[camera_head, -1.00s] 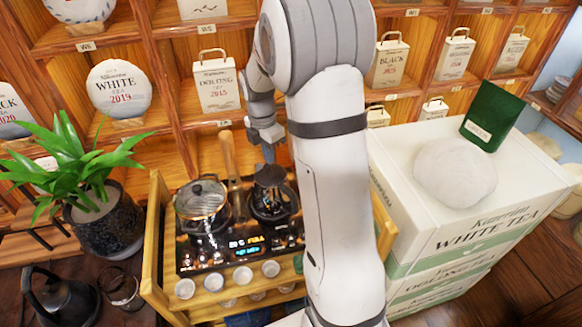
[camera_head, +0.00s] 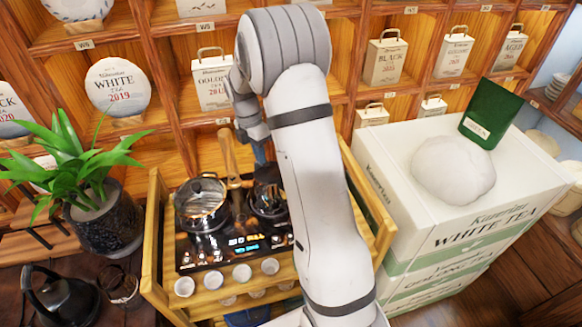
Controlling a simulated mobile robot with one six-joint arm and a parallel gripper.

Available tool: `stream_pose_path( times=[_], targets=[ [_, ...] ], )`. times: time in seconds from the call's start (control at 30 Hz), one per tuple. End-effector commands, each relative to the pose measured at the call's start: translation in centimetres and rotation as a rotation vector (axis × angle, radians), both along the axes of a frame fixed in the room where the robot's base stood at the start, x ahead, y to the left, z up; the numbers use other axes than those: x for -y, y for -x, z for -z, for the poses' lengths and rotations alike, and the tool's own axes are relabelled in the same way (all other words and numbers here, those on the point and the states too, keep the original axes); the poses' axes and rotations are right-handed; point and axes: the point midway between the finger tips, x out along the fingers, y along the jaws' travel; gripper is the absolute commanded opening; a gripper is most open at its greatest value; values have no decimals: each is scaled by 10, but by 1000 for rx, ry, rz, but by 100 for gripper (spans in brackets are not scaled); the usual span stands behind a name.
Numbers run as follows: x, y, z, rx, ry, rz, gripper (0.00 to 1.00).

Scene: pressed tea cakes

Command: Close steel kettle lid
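The steel kettle (camera_head: 268,200) stands on the right side of the black cooktop (camera_head: 215,258), partly hidden behind my arm. Its lid cannot be made out clearly now. My gripper (camera_head: 262,160) is above and behind the kettle, pointing down. Its fingertips are small and partly hidden by my arm, so I cannot tell whether they are open or shut. A glass-lidded pot (camera_head: 202,203) sits on the left side of the cooktop.
The cooktop sits in a wooden cart (camera_head: 155,240) with several small white cups (camera_head: 242,273) along its front. A wooden handle (camera_head: 231,160) rises behind the pot. White tea boxes (camera_head: 440,215) stand to the right, a plant (camera_head: 75,170) to the left, shelves behind.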

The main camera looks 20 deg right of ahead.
Motion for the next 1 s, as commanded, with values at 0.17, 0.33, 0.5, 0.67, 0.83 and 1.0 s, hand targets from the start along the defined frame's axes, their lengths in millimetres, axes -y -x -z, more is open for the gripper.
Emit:
stream_pose_path(
  times=[0.17,0.33,0.5,0.67,0.83,1.0],
  targets=[
    [0,1,4,-5,-2,1,0],
    [0,1,5,-7,-2,1,0],
    [-1,2,2,-7,-2,1,0],
    [-2,2,-20,-2,-1,0,0],
    [-6,-6,-42,2,-1,-1,0],
    [-16,-37,-56,4,0,0,0]
  ],
)
